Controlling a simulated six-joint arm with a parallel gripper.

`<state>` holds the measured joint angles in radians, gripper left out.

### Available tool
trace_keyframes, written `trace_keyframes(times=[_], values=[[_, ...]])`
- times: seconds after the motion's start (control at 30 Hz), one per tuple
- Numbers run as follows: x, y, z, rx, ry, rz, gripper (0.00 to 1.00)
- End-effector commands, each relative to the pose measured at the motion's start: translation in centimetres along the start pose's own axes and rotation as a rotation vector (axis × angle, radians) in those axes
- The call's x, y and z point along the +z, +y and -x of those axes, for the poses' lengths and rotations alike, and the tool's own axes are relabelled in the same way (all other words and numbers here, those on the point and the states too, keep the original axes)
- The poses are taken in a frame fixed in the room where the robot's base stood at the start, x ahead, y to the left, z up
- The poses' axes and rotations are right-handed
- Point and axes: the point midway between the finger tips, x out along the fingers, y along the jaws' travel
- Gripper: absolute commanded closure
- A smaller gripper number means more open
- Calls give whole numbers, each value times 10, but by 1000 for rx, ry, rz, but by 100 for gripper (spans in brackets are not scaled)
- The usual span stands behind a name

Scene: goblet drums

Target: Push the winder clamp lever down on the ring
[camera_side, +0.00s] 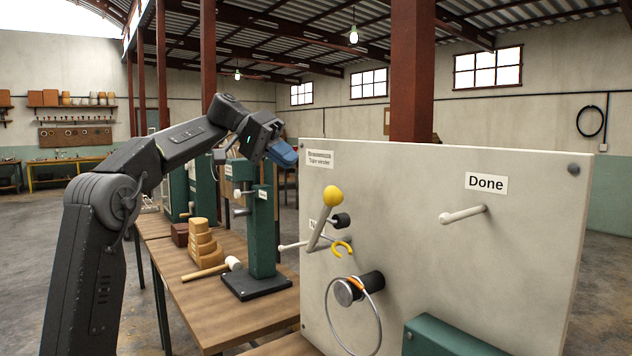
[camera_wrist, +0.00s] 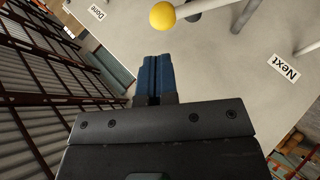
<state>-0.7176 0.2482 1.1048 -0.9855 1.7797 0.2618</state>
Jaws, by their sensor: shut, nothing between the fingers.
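The clamp lever (camera_side: 321,226) is a grey bar with a yellow ball knob (camera_side: 333,194) at its top end. It stands tilted up in front of a pale upright panel (camera_side: 470,260). The knob also shows at the top of the wrist view (camera_wrist: 162,15). A metal ring (camera_side: 378,325) hangs at a dark round spindle (camera_side: 366,284) below the lever. A yellow hook (camera_side: 342,247) sits between lever and spindle. My gripper (camera_side: 284,154) has blue fingers, shut and empty, up and left of the knob and apart from it. The fingers also show in the wrist view (camera_wrist: 155,75).
A white peg lever (camera_side: 463,214) sticks out under the "Done" label (camera_side: 486,183). Another pale lever (camera_side: 292,246) juts from the panel's left side. A green box (camera_side: 450,338) is at the panel's lower right. A green press (camera_side: 261,225) and mallet (camera_side: 233,264) are on the wooden bench (camera_side: 215,310).

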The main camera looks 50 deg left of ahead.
Motion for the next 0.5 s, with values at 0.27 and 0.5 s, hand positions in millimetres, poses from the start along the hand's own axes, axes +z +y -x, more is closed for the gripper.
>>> trace_keyframes(times=[0.27,0.5], values=[[1,1,-54,1,-4,-1,100],[0,0,-76,0,-1,0,100]])
